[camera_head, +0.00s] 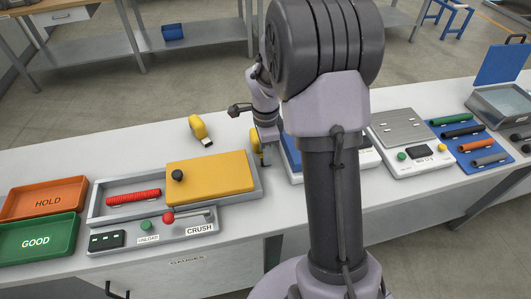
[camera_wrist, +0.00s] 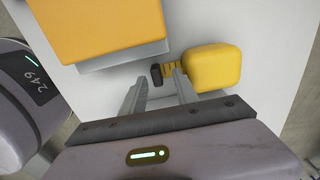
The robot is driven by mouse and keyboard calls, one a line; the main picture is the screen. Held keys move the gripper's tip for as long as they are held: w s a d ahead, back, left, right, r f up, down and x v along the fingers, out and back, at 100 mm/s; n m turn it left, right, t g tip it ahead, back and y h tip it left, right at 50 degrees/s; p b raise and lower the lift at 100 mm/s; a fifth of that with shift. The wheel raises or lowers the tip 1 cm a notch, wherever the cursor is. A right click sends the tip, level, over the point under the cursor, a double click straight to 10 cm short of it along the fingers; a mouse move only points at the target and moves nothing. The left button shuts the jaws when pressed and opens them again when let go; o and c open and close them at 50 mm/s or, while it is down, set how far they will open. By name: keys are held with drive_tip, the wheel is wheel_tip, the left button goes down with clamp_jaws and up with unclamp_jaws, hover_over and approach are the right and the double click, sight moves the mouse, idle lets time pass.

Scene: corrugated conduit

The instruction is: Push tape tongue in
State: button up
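In the wrist view a yellow tape measure body (camera_wrist: 212,66) lies on the pale table. A short yellow tongue (camera_wrist: 170,70) sticks out on its left, ending in a dark hook (camera_wrist: 156,75). My gripper (camera_wrist: 160,80) is open, and the hook shows between its fingertips. The right fingertip appears beside the tongue, close to the body; I cannot tell whether it touches. In the head view my gripper (camera_head: 266,157) points down near the crush fixture's right end. A yellow sliver (camera_head: 254,140), apparently the tape measure, shows beside it, mostly hidden by my gripper.
The crush fixture's yellow plate (camera_head: 210,172) is close to my gripper. A separate yellow item (camera_head: 198,127) with a dark tip lies behind it. HOLD (camera_head: 46,197) and GOOD (camera_head: 38,238) trays stand left. A scale (camera_head: 412,155) and blue tube rack (camera_head: 484,153) are right.

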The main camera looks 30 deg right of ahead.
wheel_tip(320, 180, up, 16)
drive_tip(key=p, duration=0.5)
drive_tip(key=shift+f, duration=0.25)
